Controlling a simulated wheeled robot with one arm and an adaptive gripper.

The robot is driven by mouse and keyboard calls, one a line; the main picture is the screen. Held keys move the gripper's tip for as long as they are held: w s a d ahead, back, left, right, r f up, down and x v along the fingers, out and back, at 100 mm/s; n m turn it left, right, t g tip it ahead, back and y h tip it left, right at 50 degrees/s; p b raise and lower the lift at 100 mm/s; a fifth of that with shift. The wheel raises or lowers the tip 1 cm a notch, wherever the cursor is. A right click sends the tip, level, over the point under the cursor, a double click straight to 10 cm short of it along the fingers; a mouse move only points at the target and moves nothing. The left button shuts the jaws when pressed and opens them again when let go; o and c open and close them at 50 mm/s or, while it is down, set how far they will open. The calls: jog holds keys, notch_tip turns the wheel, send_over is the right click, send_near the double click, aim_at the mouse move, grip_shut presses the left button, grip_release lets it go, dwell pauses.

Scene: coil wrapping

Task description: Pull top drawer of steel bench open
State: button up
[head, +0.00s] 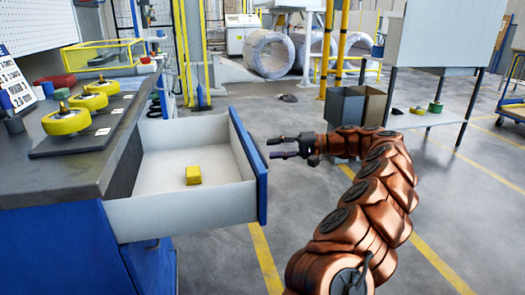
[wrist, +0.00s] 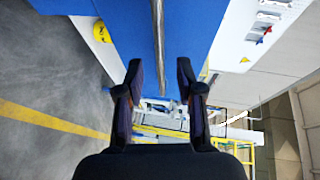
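The steel bench (head: 60,150) stands at the left with a grey top and blue sides. Its top drawer (head: 150,215) is pulled well out, showing a pale interior and a blue front (head: 250,165). A small yellow block (head: 193,175) lies inside. My gripper (head: 272,147) is just right of the drawer front, fingers pointing at it, with a small gap in the head view. In the wrist view my gripper (wrist: 159,72) is open. The blue front (wrist: 215,30) fills the top, and a thin grey handle bar (wrist: 158,45) lines up between the fingers. Contact cannot be told.
Yellow-rimmed reels (head: 66,121) lie on a dark board on the bench top. A grey panel stand (head: 440,60) is at the right, with open boxes (head: 345,105) beside it. Large wrapped coils (head: 270,53) stand at the back. The floor (head: 330,195) around my arm is clear.

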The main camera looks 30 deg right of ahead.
jog(key=v, duration=0.6)
jog(key=shift+d, duration=0.2)
jog(key=shift+s, duration=0.15)
jog(key=s+a+r+n+g+p, duration=0.15)
jog(key=a+r+g+p, duration=0.3)
jog(key=a+r, duration=0.55)
jog(key=s+a+r+n+g+p, duration=0.1)
jog(key=a+r+n+g+p, duration=0.35)
jog(key=a, duration=1.05)
jog(key=s+a+r+h+p, duration=0.1)
jog(key=s+a+r+p, duration=0.45)
jog(key=s+a, duration=0.2)
jog(key=s+a+n+g+h+p, duration=0.1)
jog(key=s+a+h+p, duration=0.25)
jog(key=s, duration=0.25)
jog(key=s+a+g+h+p, duration=0.1)
jog(key=s+a+h+p, duration=0.15)
jog(key=s+p, duration=0.3)
jog(key=s+d+h+p, duration=0.2)
jog(key=s+d+p, duration=0.2)
jog(key=s, duration=0.4)
jog(key=s+d+f+h+p, duration=0.1)
jog(key=s+d+h+p, duration=0.2)
jog(key=s, duration=0.6)
jog(key=shift+d+f+g+h+p, duration=0.35)
jog(key=shift+d+p, duration=0.25)
jog(key=shift+d, duration=0.3)
